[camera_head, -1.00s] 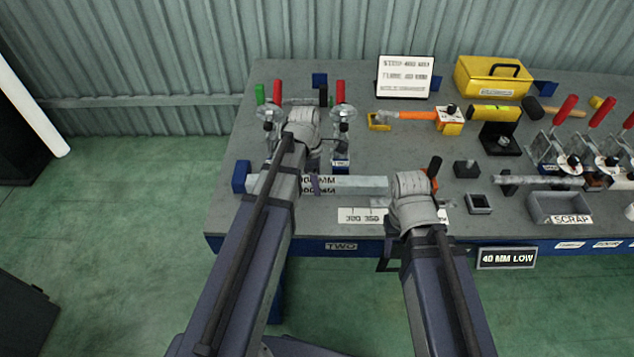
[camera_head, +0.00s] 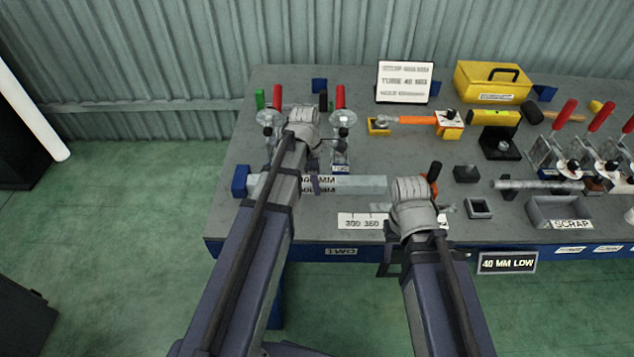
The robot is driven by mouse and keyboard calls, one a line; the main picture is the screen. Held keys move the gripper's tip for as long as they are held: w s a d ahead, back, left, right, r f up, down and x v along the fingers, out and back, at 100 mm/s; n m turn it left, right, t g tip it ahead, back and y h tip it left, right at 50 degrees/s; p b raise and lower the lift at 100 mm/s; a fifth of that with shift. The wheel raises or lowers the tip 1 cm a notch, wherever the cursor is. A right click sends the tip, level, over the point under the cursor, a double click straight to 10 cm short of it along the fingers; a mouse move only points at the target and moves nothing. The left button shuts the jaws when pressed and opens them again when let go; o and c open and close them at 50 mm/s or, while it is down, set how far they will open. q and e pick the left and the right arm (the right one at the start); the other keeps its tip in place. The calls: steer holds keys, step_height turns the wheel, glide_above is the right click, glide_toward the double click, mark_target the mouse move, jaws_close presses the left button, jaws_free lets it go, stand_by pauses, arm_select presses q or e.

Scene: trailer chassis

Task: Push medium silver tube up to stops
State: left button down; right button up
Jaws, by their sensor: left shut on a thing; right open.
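The silver square tube (camera_head: 360,185) lies lengthwise across the left part of the bench, with dark "MM" lettering near its middle. A blue block (camera_head: 240,181) stands at its left end; my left arm hides part of that stretch, so I cannot tell whether they touch. My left gripper (camera_head: 314,186) is shut on the tube left of its middle, its fingers mostly hidden by the wrist. My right gripper (camera_head: 425,228) is open near the bench's front edge, right of the tube's right end. My wrist hides most of its fingers.
Red-handled clamps (camera_head: 340,118) stand behind the tube. A marked scale strip (camera_head: 362,221) lies in front of it. A scrap bin (camera_head: 558,210), a small square tray (camera_head: 478,208) and more clamps (camera_head: 563,115) are on the right.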

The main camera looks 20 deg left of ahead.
arm_select(q)
steer(key=shift+w+a, duration=0.35)
steer(key=shift+w, duration=0.2)
steer(key=shift+c, duration=2.4)
jaws_free()
steer(key=shift+o, duration=1.2)
steer(key=shift+d, duration=0.1)
steer(key=shift+r, duration=0.15)
steer(key=r+p, duration=0.5)
steer(key=a+r+p, duration=0.1)
steer(key=r+p, duration=0.1)
steer(key=shift+s+r+p, duration=0.15)
steer(key=shift+r+p, duration=0.15)
steer(key=shift+p, duration=0.1)
steer(key=shift+f, duration=0.1)
